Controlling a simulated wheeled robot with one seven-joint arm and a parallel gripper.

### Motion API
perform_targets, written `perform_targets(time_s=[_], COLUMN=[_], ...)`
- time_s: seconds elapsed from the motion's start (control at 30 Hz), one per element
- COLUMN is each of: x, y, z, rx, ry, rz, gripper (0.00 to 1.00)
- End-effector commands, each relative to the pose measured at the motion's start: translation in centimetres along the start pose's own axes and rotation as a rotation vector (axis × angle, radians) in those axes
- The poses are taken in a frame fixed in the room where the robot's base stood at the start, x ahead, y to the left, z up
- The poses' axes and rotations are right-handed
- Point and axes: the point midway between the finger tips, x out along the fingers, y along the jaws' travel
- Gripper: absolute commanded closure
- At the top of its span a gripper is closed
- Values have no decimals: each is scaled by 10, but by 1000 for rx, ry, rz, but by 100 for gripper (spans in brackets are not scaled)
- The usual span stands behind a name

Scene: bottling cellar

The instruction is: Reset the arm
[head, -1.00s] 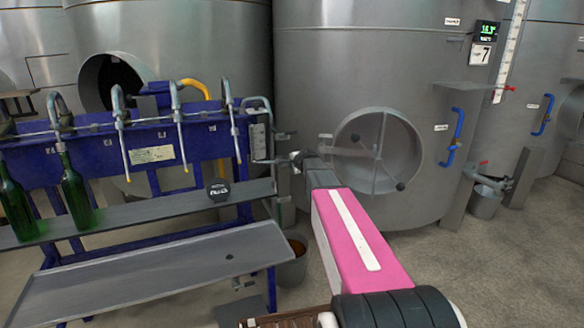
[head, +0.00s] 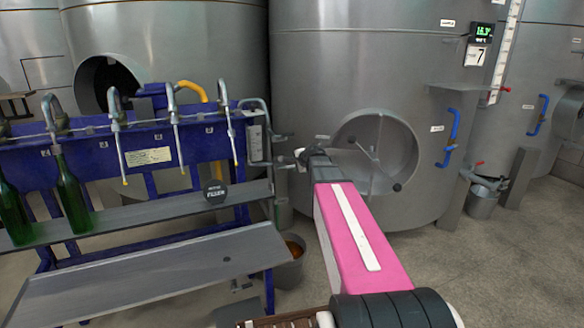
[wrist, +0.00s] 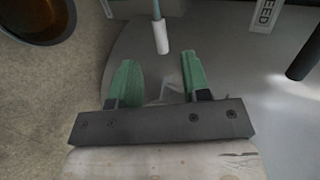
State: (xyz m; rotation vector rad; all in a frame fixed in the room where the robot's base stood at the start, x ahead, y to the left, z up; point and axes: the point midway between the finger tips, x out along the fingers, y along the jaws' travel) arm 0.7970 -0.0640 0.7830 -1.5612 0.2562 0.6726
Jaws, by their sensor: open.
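My arm, with a pink and white link, reaches forward in the head view. Its far end is beside the right end of the blue bottle filler (head: 100,150), in front of the big steel tank (head: 360,60). In the wrist view my gripper (wrist: 155,85) has its two green fingers wide apart, with nothing between them. A white-tipped rod (wrist: 161,36) shows just beyond the fingertips, apart from them. In the head view the fingers are too small to make out.
Two green bottles (head: 72,195) stand at the filler's left on its upper shelf. A lower grey tray (head: 150,275) juts out in front. A bucket with brown contents (head: 290,262) stands on the floor by the filler's right end. Open floor (head: 490,260) lies to the right.

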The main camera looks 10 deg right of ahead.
Motion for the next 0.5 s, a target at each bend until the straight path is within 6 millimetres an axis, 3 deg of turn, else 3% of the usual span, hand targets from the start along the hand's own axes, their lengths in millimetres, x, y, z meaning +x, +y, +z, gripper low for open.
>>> perform_targets(time_s=[0.03,0.17,0.5], x=[-10,-21,-22], y=[1,1,1], z=[1,0,0], rx=[0,0,-3], ry=[1,1,0], rz=[0,0,2], gripper=[57,57,57])
